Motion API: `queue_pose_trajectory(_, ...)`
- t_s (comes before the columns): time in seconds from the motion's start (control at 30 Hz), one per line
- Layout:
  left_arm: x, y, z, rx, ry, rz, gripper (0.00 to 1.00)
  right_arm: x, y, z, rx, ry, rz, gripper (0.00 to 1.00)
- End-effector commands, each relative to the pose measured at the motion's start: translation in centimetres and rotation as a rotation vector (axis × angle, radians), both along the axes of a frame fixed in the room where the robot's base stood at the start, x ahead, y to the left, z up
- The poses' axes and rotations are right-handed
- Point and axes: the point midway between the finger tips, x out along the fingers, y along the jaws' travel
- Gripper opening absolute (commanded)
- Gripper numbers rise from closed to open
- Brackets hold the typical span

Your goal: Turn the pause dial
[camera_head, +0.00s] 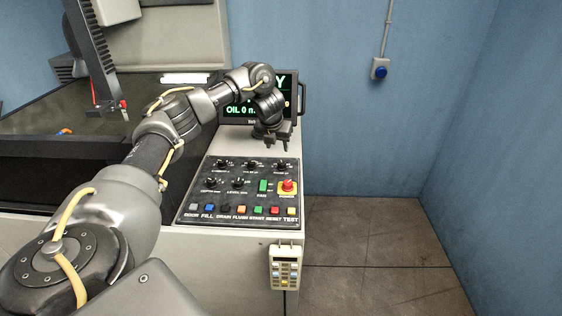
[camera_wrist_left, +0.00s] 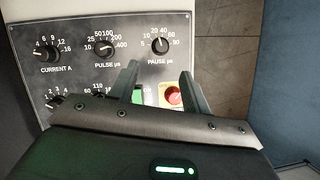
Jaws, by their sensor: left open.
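The pause dial (camera_head: 282,166) is a small black knob at the top right of the dark control panel (camera_head: 190,212). In the left wrist view the pause dial (camera_wrist_left: 160,45) shows under a numbered scale, labelled PAUSE µs, with its pointer near the top. My left gripper (camera_head: 277,146) is above the panel's upper right edge, close to the dial. In the left wrist view its two fingers (camera_wrist_left: 158,82) are apart and empty, with the dial beyond the fingertips and not between them. My right gripper is in neither view.
The pulse dial (camera_head: 251,165) and current dial (camera_head: 222,164) sit left of the pause dial. A red emergency button (camera_head: 288,186) on yellow is below it. A monitor (camera_head: 237,111) stands behind my gripper. A keypad pendant (camera_head: 286,267) hangs on the bench front.

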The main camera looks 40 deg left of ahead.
Motion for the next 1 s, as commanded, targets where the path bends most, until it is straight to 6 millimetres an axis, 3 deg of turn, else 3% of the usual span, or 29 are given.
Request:
queue_pose_trajectory(0.27, 0.9, 0.2, -3.1, -0.004, 0.001, 0.003, 0.48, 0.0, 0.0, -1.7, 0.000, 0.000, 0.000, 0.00)
queue_pose_trajectory(0.7, 3.5, 1.3, -9.0, -0.003, -0.001, 0.002, 0.48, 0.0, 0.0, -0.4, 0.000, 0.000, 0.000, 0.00)
queue_pose_trajectory(1.0, 3.9, 1.4, -10.0, -0.002, -0.003, 0.000, 0.48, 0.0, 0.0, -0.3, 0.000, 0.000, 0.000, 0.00)
